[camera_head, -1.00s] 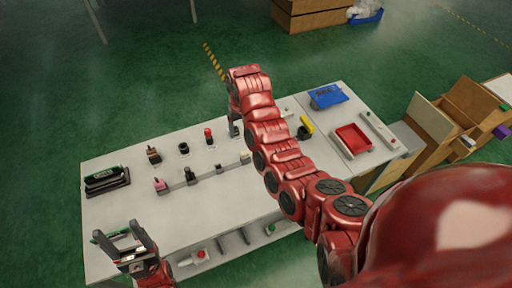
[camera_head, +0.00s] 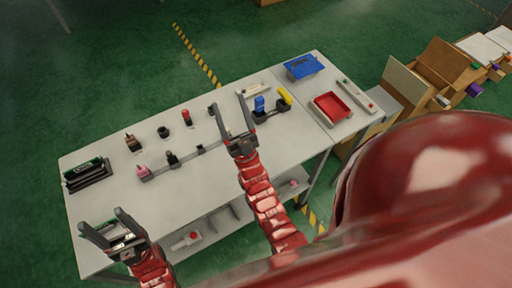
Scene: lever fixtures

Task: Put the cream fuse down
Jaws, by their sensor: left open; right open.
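The cream fuse (camera_head: 228,134) appears as a small pale piece at the right end of the front row of fixtures. It is partly hidden by my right gripper (camera_head: 228,103), so whether it is raised or lowered is unclear. My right gripper is open, with its fingers pointing to the back of the table, and nothing shows held between them. My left gripper (camera_head: 99,218) is open at the table's front left, apart from the row.
The front row also has a pink-topped fixture (camera_head: 142,171) and a black one (camera_head: 172,158). Behind stand brown (camera_head: 132,142), black (camera_head: 163,132) and red (camera_head: 187,118) pieces. Blue (camera_head: 259,103) and yellow (camera_head: 284,96) levers and a red tray (camera_head: 331,108) lie right. The front left tabletop is fairly clear.

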